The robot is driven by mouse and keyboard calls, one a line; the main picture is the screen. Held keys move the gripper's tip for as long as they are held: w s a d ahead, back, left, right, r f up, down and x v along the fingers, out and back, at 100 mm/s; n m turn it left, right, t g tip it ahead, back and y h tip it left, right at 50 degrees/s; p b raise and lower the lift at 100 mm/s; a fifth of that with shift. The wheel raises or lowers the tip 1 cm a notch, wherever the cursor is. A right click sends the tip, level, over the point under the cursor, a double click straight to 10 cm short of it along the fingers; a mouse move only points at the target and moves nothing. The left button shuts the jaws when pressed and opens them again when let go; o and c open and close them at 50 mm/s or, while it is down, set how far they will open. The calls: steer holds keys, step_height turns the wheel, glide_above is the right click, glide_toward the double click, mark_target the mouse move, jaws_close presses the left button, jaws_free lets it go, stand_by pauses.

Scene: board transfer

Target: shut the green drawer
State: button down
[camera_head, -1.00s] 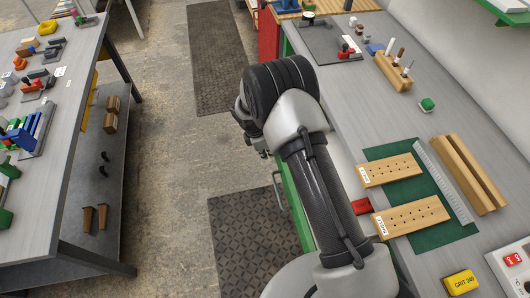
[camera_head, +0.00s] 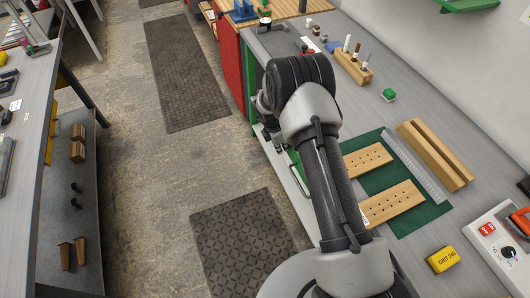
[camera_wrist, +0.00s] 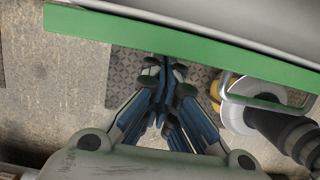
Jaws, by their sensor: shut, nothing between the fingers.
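The green drawer front (camera_wrist: 200,40) runs across the top of the wrist view as a long, slightly tilted band. Its bar handle (camera_wrist: 265,101) sticks out at the right. My gripper (camera_wrist: 165,75) is shut and empty, with its blue-grey fingers pointing at the front, left of the handle. The fingertips lie close to the front's lower edge in the picture; I cannot tell whether they touch it. My arm hides most of the drawer and the fingers there.
The grey bench top (camera_head: 405,110) above holds drilled wooden blocks (camera_head: 391,203) on a green mat (camera_head: 429,212), a grooved wooden block (camera_head: 435,155) and a yellow grit block (camera_head: 442,259). Open floor with dark mats (camera_head: 240,245) lies left, beyond it another bench (camera_head: 35,130).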

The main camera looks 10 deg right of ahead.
steer(key=shift+w+d, duration=0.25)
steer(key=shift+d, duration=0.55)
steer(key=shift+w+d, duration=0.2)
steer(key=shift+d, duration=0.6)
steer(key=shift+w+d, duration=0.25)
steer(key=shift+d, duration=0.55)
steer(key=shift+a, duration=0.1)
